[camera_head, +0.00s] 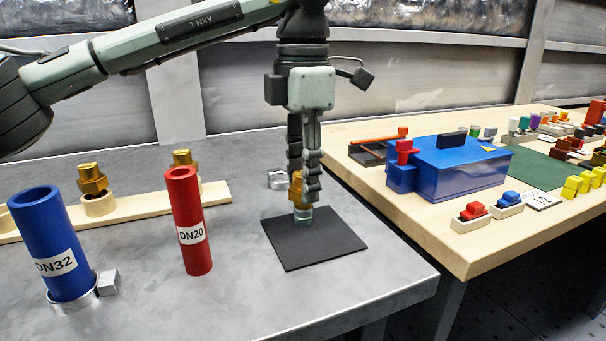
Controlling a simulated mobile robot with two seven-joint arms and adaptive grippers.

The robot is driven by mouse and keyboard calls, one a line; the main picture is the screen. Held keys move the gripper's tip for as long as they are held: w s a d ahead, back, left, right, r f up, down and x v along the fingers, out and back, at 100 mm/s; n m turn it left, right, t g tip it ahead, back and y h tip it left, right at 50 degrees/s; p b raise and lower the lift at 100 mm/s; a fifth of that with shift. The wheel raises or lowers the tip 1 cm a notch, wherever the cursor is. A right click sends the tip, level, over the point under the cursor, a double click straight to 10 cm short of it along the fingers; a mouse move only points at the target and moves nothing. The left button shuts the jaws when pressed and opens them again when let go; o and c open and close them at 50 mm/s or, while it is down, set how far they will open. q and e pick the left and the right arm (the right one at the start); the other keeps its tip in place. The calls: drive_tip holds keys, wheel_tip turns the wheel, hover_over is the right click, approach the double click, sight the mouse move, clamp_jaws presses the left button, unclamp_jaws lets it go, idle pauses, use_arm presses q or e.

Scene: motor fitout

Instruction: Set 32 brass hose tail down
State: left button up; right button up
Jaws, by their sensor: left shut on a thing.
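My left gripper (304,188) points straight down over the black mat (315,247), shut on a brass hose tail (296,191). The fingers hide much of it. A pale greenish end (303,213) shows below the brass, at or just above the far part of the mat; I cannot tell if it touches. No size mark is readable on the held piece. My right gripper is not in view.
A blue DN32 pipe (45,235) stands in a metal ring, and a red DN20 pipe (187,225) stands left of the mat. A wooden strip (140,202) behind holds two brass fittings (92,180). A wooden table (425,215) with a blue box (462,170) is at right.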

use_arm(q)
drive_tip(key=shift+f, duration=0.1)
drive_tip(key=o, duration=1.2)
drive_tip(key=shift+o, duration=0.2)
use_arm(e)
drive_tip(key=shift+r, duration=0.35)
